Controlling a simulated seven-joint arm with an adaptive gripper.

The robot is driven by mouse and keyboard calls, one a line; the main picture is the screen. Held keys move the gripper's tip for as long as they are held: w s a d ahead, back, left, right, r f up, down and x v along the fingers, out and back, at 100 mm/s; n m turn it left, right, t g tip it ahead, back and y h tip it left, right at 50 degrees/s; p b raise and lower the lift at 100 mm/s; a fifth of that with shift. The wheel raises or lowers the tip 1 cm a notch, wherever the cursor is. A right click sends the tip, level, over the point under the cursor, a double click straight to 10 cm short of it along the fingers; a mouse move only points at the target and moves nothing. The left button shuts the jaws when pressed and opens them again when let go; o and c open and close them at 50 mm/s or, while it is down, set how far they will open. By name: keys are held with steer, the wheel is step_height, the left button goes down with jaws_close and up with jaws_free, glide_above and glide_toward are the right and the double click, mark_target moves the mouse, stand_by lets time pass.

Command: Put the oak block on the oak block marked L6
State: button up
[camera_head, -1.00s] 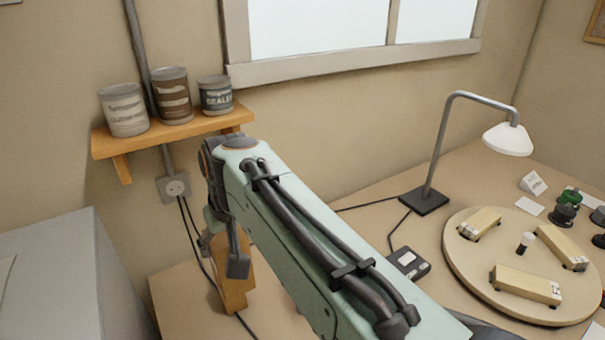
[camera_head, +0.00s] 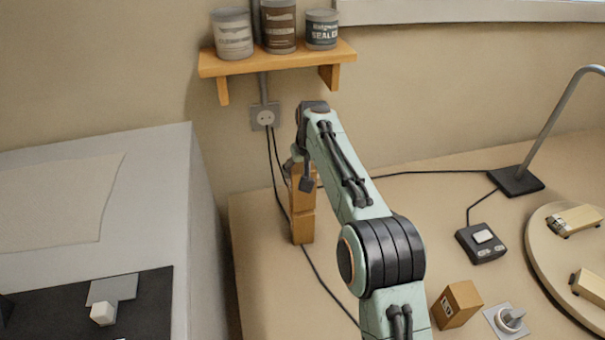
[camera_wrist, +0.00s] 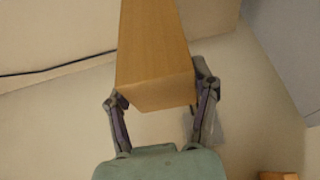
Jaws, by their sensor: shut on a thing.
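My gripper (camera_head: 298,168) is at the left end of the bench, below the wall shelf, and is shut on an upright oak block (camera_head: 303,203). In the wrist view the oak block (camera_wrist: 155,50) stands between both fingers and runs out of the top edge. A second oak block (camera_head: 303,230) stands on the bench directly under the held one. No gap shows between them in the head view, but firm contact cannot be told. No L6 mark is visible on it. Another oak block (camera_head: 460,303) with a dark, unreadable mark stands at the front right.
A shelf (camera_head: 285,57) with three cans hangs above my gripper. A grey cabinet (camera_head: 150,160) is to the left. Cables run behind and beside the stack. A switch box (camera_head: 482,243), lamp base (camera_head: 516,181) and round board (camera_head: 540,245) are to the right.

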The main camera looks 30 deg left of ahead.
steer(key=shift+f, duration=0.75)
steer(key=o, duration=1.2)
steer(key=shift+f, duration=0.15)
